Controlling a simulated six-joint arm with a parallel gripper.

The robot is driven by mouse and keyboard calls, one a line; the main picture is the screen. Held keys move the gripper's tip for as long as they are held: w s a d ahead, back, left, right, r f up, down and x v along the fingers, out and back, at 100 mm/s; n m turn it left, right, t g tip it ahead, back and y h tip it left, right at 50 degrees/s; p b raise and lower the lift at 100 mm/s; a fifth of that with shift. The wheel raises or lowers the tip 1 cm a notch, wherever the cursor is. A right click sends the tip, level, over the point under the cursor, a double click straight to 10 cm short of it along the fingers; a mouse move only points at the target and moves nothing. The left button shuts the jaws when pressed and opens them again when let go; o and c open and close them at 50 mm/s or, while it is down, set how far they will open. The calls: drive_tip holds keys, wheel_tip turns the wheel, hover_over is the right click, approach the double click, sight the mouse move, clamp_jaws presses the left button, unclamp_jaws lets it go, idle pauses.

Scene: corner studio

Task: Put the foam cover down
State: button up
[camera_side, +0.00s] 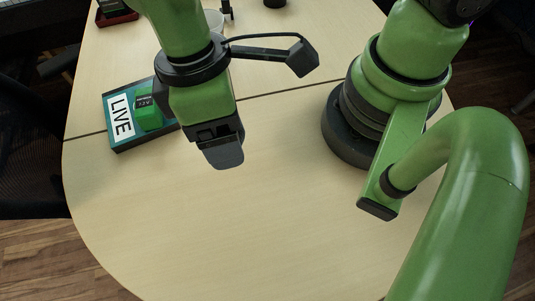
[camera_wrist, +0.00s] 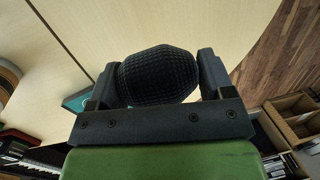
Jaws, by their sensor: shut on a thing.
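The foam cover (camera_wrist: 160,76) is dark, rounded and finely textured. It sits between the two fingers of my gripper (camera_wrist: 158,80) in the wrist view, touched on both sides. In the side view my gripper (camera_side: 222,152) points down over the table, left of the middle. The foam cover is hard to tell from the dark fingers there. The exact gap between it and the table cannot be told.
A teal tray (camera_side: 121,146) with a dark rim stands left of my gripper, holding a white LIVE sign (camera_side: 120,115) and a green block (camera_side: 149,117). A white round container (camera_side: 213,20) stands at the back. The front of the table (camera_side: 230,235) is clear.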

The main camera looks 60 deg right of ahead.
sight(237, 176)
wheel_tip(237, 176, down, 10)
idle(0.6)
drive_tip(key=shift+f, duration=0.15)
drive_tip(key=o, duration=1)
drive_tip(key=shift+c, duration=0.2)
drive_tip(key=r, duration=0.4)
drive_tip(key=w+r, duration=0.1)
drive_tip(key=r, duration=0.3)
drive_tip(key=w+r, duration=0.1)
drive_tip(key=r, duration=0.3)
drive_tip(key=shift+d+r, duration=0.15)
drive_tip(key=shift+d, duration=0.1)
drive_tip(key=s+d+r+m+t+y, duration=0.1)
drive_tip(key=d+r+m+t, duration=0.3)
drive_tip(key=d+r+m, duration=0.2)
drive_tip(key=s+d+r+m+t, duration=0.2)
drive_tip(key=d+r+m+t, duration=0.2)
drive_tip(key=d+r, duration=0.6)
drive_tip(key=shift+s+r+m+t+y, duration=0.3)
drive_tip(key=shift+r+m+y, duration=0.1)
drive_tip(key=shift+r+m, duration=0.55)
drive_tip(key=shift+s+d+m, duration=0.2)
drive_tip(key=shift+d+m, duration=0.05)
drive_tip(key=shift+d, duration=0.05)
drive_tip(key=shift+c, duration=0.5)
drive_tip(key=shift+s+d+r+t, duration=0.1)
drive_tip(key=shift+s+t, duration=0.05)
drive_tip(key=shift+t, duration=0.15)
drive_tip(key=c, duration=0.5)
